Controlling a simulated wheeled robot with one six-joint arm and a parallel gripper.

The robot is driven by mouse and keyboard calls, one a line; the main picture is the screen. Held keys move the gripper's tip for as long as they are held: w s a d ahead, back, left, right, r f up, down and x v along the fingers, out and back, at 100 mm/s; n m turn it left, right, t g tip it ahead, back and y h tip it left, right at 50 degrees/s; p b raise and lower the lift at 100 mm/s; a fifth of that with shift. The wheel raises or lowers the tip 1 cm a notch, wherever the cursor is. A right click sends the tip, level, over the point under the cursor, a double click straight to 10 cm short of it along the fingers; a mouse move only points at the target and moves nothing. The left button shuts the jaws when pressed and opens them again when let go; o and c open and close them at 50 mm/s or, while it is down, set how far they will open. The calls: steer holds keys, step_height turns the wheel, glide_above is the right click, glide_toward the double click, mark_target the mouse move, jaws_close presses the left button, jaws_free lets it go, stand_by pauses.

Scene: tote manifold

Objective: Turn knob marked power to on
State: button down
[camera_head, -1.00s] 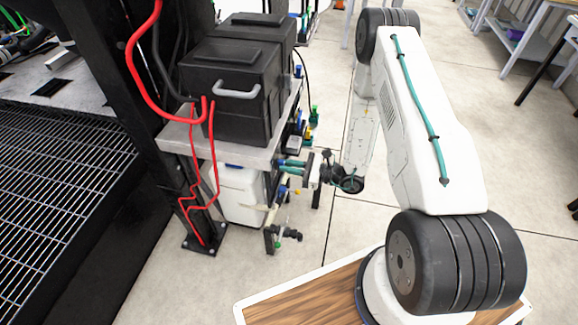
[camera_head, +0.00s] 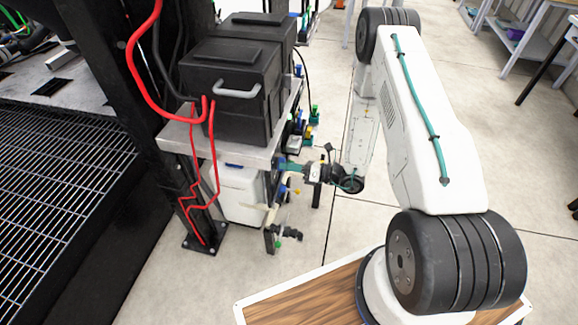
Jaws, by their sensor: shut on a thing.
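My gripper (camera_head: 290,167) is at the right side of the cart, just below its grey top. Its teal fingers point left and are shut on a knob at the cart's side. The knob is hidden by the fingers and the cart edge. No power or on marking can be read, so I cannot tell the knob's setting.
Black boxes (camera_head: 232,95) stand on the grey cart top (camera_head: 180,136), with red cables (camera_head: 190,185) hanging in front. Pipes and valve fittings (camera_head: 285,233) stick out below my gripper. A white container (camera_head: 240,193) sits under the top. Open floor lies to the right.

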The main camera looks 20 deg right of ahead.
steer(key=shift+m, duration=0.5)
steer(key=c, duration=1.4)
jaws_free()
steer(key=shift+c, duration=0.2)
steer(key=v, duration=0.7)
steer(key=shift+s+d, duration=0.2)
steer(key=shift+d, duration=0.15)
